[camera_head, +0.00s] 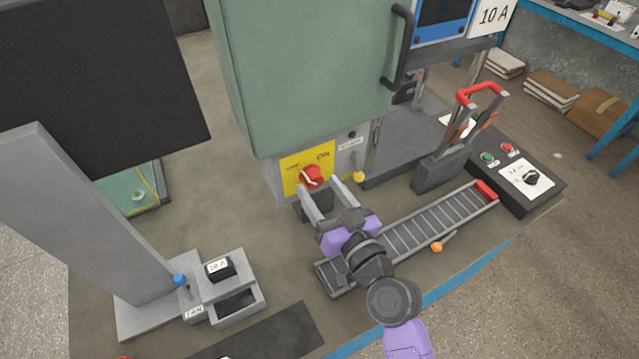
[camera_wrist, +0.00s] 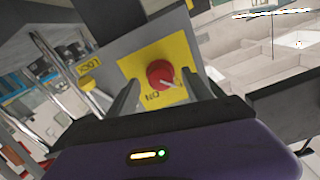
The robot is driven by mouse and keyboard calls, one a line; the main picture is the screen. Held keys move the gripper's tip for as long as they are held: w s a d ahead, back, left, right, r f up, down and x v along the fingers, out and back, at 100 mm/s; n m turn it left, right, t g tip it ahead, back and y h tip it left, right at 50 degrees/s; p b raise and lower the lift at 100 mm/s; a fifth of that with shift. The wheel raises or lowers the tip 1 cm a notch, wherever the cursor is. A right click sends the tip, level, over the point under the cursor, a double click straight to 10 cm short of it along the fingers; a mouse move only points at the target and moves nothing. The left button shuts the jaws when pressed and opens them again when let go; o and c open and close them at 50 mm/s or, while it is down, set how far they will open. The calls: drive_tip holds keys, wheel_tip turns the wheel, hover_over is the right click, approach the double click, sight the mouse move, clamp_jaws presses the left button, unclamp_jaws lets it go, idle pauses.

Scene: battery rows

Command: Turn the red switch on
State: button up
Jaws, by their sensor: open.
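The red switch (camera_head: 312,176) is a round red knob with a white pointer mark, on a yellow plate (camera_head: 294,174) low on the front of a green cabinet. The plate has an "ON" label at its upper right and another label at its upper left. In the wrist view the red switch (camera_wrist: 161,74) sits between my fingers, a little beyond them, with "ON" below it. My gripper (camera_head: 318,198) is open, in front of the knob and apart from it as far as I can see. In the head view the pointer runs toward the left label.
A yellow knob (camera_head: 358,177) sits right of the plate, marked "LOCK" in the wrist view. A slatted conveyor (camera_head: 425,228) lies below. A red-handled lever (camera_head: 481,94) and a black button panel (camera_head: 515,170) stand at the right.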

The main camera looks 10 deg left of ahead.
drive_tip(key=shift+w+a, duration=0.3)
drive_tip(key=shift+w, duration=0.1)
drive_tip(key=shift+c, duration=0.2)
clamp_jaws()
